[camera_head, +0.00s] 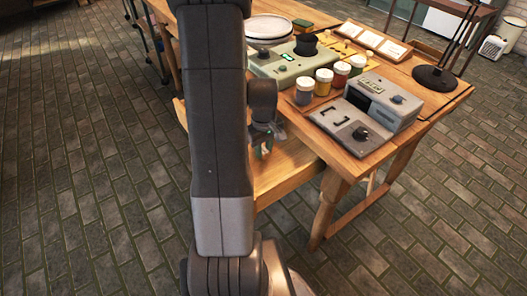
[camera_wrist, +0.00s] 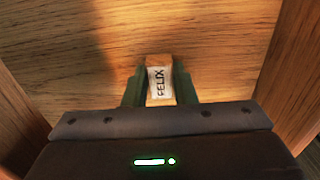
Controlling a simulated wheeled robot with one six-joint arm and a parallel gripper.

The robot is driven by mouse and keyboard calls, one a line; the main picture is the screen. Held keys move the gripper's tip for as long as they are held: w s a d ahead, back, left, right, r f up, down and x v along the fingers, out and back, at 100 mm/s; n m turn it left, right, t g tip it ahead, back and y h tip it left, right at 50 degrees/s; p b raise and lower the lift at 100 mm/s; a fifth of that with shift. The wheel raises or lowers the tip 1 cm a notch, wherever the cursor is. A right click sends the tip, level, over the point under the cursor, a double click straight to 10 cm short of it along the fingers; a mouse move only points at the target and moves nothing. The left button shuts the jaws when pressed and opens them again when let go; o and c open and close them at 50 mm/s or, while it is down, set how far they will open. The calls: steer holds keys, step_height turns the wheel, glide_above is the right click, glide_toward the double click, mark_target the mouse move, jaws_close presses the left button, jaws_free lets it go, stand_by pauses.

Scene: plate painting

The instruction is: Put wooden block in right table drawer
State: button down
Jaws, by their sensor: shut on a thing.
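The wooden block (camera_wrist: 158,60) is small and orange-brown, with a white label reading FELIX, in the wrist view. My gripper (camera_wrist: 160,88) is shut on it, with a green finger on each side. My gripper also shows in the head view (camera_head: 262,148), partly behind my arm, over the open table drawer (camera_head: 292,164). In the wrist view, wooden drawer walls stand left and right of my gripper, and the drawer floor (camera_wrist: 215,45) lies beyond the block. Whether the block touches the floor I cannot tell.
The wooden table (camera_head: 425,112) holds a grey device (camera_head: 385,98) near its front edge, several paint jars (camera_head: 323,80), a greenish machine (camera_head: 280,66) and white plates (camera_head: 268,26). A dark round stand (camera_head: 435,78) is at the right. My arm hides part of the table.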

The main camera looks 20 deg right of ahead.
mark_target(264, 151)
steer(key=shift+f, duration=0.45)
steer(key=shift+f, duration=0.2)
steer(key=c, duration=1.2)
jaws_free()
steer(key=shift+r, duration=0.1)
step_height(264, 151, up, 12)
steer(key=p, duration=0.2)
steer(key=shift+r+p, duration=0.15)
steer(key=shift+p, duration=0.15)
